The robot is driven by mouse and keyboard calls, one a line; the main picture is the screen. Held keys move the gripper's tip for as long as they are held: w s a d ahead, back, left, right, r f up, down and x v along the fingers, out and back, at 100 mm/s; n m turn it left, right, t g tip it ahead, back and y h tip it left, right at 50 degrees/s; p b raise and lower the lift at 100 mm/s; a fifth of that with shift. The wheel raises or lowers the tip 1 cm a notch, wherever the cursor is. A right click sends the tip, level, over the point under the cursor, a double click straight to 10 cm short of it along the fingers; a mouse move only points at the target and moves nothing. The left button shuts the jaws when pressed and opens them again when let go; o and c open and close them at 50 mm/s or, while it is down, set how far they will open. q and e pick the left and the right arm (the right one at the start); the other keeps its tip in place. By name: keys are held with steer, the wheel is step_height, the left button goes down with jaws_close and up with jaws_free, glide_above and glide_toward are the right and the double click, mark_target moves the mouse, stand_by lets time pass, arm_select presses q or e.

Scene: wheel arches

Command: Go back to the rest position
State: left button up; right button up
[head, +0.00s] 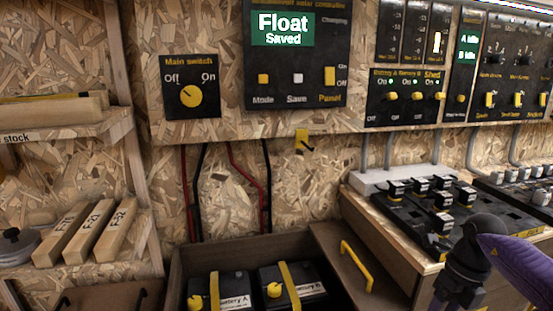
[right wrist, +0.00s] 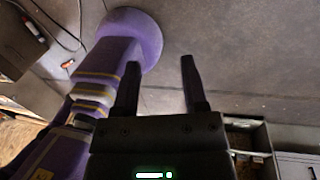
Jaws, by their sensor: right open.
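My right gripper (right wrist: 158,80) shows in the right wrist view with its two dark fingers spread apart. Nothing is between them, and grey floor (right wrist: 240,60) lies beyond. In the head view a purple and black part of my right arm is at the lower right, in front of the workbench, and the fingertips cannot be made out there. My left gripper is in neither view.
A wooden bench (head: 385,248) with black terminal blocks (head: 443,200) stands at the right. An open box holds two batteries (head: 218,291) at the bottom centre. A shelf with wooden blocks (head: 88,236) is at the left. Control panels (head: 296,90) hang on the wall.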

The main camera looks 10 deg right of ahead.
steer(key=a+f+m+t+y, duration=0.7)
steer(key=a+f+m, duration=0.2)
steer(key=a+f, duration=0.7)
steer(key=s+d+f+m+h, duration=0.2)
steer(key=s+f+m+h, duration=0.5)
steer(key=s+f+m, duration=0.8)
steer(key=s+a+f+m+g+h, duration=0.1)
steer(key=s+f+m+g, duration=0.15)
steer(key=s, duration=0.75)
steer(key=s+f+m+g+h, duration=0.1)
steer(key=s+f+m+g, duration=0.2)
steer(key=s, duration=0.8)
steer(key=s+a+f+m+g+h, duration=0.1)
steer(key=s+m+g, duration=0.25)
steer(key=s, duration=0.65)
arm_select(q)
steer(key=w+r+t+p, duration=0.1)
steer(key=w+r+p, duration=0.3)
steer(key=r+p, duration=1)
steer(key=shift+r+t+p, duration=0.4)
steer(key=shift+p, duration=0.45)
arm_select(e)
step_height(320, 180, up, 15)
steer(key=w+t, duration=0.1)
steer(key=shift+a+m, duration=0.25)
steer(key=shift+m, duration=0.05)
